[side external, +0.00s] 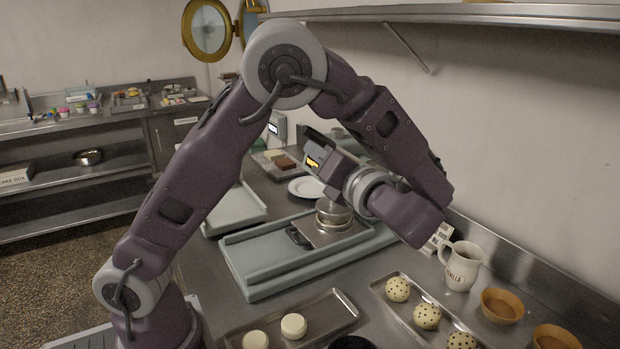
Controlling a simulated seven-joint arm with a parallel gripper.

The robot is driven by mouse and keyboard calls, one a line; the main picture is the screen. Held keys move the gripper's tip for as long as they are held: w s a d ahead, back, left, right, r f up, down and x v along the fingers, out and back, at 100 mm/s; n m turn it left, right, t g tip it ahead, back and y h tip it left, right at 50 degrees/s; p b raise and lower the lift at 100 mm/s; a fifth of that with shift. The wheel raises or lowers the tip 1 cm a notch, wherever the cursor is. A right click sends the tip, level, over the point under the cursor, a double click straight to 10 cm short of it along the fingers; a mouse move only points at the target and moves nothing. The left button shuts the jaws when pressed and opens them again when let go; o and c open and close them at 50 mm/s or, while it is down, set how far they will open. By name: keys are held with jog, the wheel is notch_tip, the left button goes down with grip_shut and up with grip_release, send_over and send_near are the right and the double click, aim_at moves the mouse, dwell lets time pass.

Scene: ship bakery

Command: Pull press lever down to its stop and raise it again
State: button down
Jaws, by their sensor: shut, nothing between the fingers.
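A press (335,213) with a round metal top stands on a square metal plate (322,235) in the middle of the bench. A small dark handle-like part (298,237) shows at the plate's left edge; I cannot tell whether it is the press lever. No other lever shows clearly, and my arm hides part of the area behind the press. My gripper (308,137) is above and left of the press, tilted toward the upper left. It is shut and empty, and appears apart from the press.
A pale green tray-like base (250,276) lies under the press. In front are a tray with pale round cakes (293,327) and a tray with speckled balls (427,316). A mug (462,267) and brown bowls (501,306) stand right. A plate (306,188) lies behind; a shelf (450,13) overhangs.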

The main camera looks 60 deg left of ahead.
jog(key=w+r+m, duration=0.4)
jog(key=w+r, duration=0.4)
jog(key=shift+w+m, duration=0.3)
jog(key=shift+w, duration=0.1)
jog(key=shift+r, duration=0.15)
jog(key=s+d+f, duration=0.1)
jog(key=s+d, duration=0.3)
jog(key=d, duration=0.7)
jog(key=shift+s+f, duration=0.25)
jog(key=shift+f, duration=0.1)
jog(key=shift+a, duration=0.1)
